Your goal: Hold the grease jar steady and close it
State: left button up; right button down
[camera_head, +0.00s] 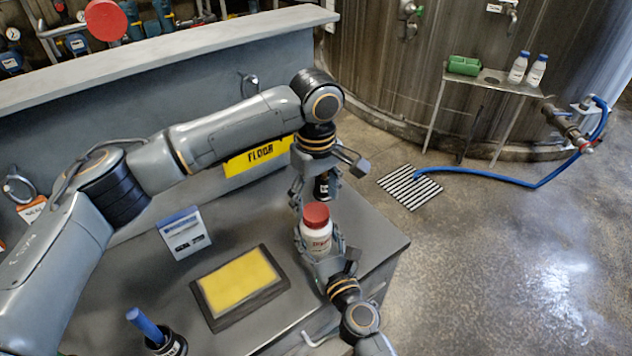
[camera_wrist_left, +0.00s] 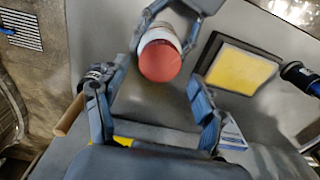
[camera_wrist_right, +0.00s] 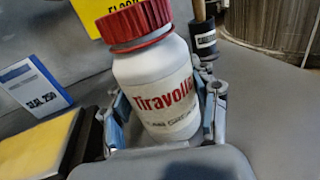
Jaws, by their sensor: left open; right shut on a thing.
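The grease jar is a white bottle (camera_head: 316,241) with a red lid (camera_head: 316,214) on top, upright at the table's right part. It also shows large in the right wrist view (camera_wrist_right: 165,90), with red lettering on its label. My right gripper (camera_head: 321,252) is shut around the jar's body, one finger on each side. My left gripper (camera_head: 318,190) is open and empty, above and just behind the lid. In the left wrist view the lid (camera_wrist_left: 160,61) lies beyond the open fingers, apart from them. How tightly the lid sits cannot be told.
A black holder with a wooden handle (camera_wrist_right: 205,40) stands close behind the jar. A yellow pad in a dark tray (camera_head: 237,281), a white-and-blue card (camera_head: 184,233) and a blue-handled tool in a black cup (camera_head: 147,326) are to the left. A wall (camera_head: 200,100) backs the table.

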aim_at(316, 211)
pick_arm(q)
jog(key=shift+f, duration=1.6)
